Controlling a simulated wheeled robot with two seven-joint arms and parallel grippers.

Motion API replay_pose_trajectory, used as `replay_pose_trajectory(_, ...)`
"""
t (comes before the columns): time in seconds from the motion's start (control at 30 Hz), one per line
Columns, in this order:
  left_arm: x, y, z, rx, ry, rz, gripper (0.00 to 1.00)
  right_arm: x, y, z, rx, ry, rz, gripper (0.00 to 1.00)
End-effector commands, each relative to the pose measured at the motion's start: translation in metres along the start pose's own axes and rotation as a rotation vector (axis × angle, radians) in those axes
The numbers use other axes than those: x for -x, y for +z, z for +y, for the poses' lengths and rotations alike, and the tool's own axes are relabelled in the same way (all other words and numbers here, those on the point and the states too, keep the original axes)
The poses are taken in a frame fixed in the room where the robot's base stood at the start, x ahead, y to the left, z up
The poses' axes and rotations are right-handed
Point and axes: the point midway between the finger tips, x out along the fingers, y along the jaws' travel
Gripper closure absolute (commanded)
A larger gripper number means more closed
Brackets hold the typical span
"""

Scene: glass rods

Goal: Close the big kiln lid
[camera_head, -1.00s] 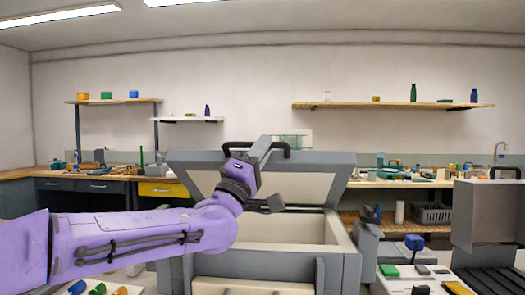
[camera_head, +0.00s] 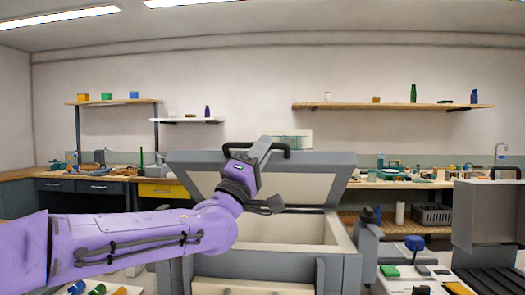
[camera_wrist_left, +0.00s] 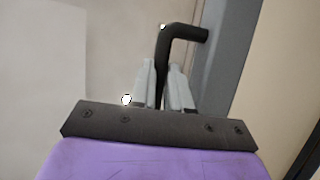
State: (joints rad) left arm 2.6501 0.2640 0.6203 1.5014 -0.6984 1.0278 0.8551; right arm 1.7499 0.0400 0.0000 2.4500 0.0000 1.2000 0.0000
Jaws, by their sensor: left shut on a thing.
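The big kiln (camera_head: 262,262) stands in the middle of the head view, a grey box with a cream lining. Its lid (camera_head: 312,163) is raised and tilted back, so the opening shows. A black bar handle (camera_head: 284,148) runs along the lid's top edge, and it also shows in the left wrist view (camera_wrist_left: 181,33). My left gripper (camera_head: 262,150) is at this handle. In the left wrist view its two grey fingers (camera_wrist_left: 163,88) are shut on the handle's black bar, one on each side. My purple left arm hides part of the lid and the kiln's left side. My right gripper is not in view.
A smaller grey kiln-like box (camera_head: 488,215) with a raised lid stands at the right. A pale work surface with small coloured blocks (camera_head: 390,271) is beside it. A tray with coloured pieces (camera_head: 97,289) is at lower left. Counters line the back wall.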

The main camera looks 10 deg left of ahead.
Motion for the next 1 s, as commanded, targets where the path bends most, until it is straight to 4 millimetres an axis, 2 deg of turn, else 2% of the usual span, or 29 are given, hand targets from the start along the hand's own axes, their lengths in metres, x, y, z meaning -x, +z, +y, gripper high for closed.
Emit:
replay_pose_trajectory(0.37,0.001,0.0,-0.003,0.0,-0.005,0.001,1.0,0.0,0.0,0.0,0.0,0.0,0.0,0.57)
replay_pose_trajectory(0.4,0.001,-0.001,-0.003,0.0,-0.005,0.001,0.77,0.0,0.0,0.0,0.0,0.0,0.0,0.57)
replay_pose_trajectory(0.47,0.001,0.0,-0.003,0.0,-0.005,0.001,0.58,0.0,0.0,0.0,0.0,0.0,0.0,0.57)
replay_pose_trajectory(0.77,0.002,0.0,-0.001,0.0,-0.002,0.0,0.58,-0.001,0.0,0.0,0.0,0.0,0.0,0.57)
replay_pose_trajectory(0.87,0.014,0.0,-0.003,0.0,-0.003,0.001,0.58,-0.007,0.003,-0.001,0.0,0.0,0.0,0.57)
replay_pose_trajectory(1.0,0.048,0.0,-0.004,0.001,-0.003,0.001,0.58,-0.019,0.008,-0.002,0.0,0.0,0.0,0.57)
